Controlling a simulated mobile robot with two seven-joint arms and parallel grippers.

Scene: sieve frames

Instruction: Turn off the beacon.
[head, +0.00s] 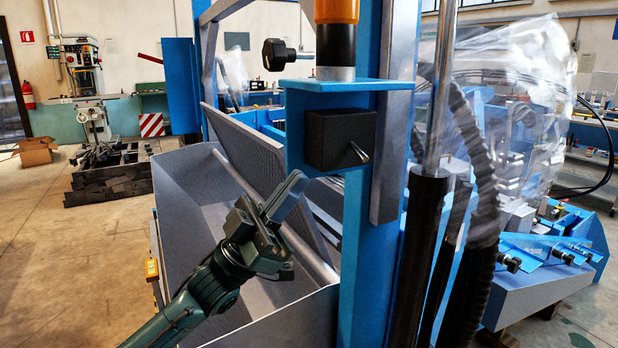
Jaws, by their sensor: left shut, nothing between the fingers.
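The beacon (336,30) has an amber upper part and a black lower part, and stands on a small blue shelf on a blue post. The top of the beacon is cut off by the picture's edge. Below the shelf is a black switch box (335,138) with a short metal toggle lever (358,152) that points down and to the right. My left gripper (298,182) is shut and empty, to the left of and a little below the switch box, apart from the lever in the picture. My right gripper is not in view.
A grey metal bin (195,190) with a sloped lid lies behind my left arm. The blue post (362,250) and a black cylinder (418,250) stand at its right. A black knob (278,54) sticks out left of the beacon.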

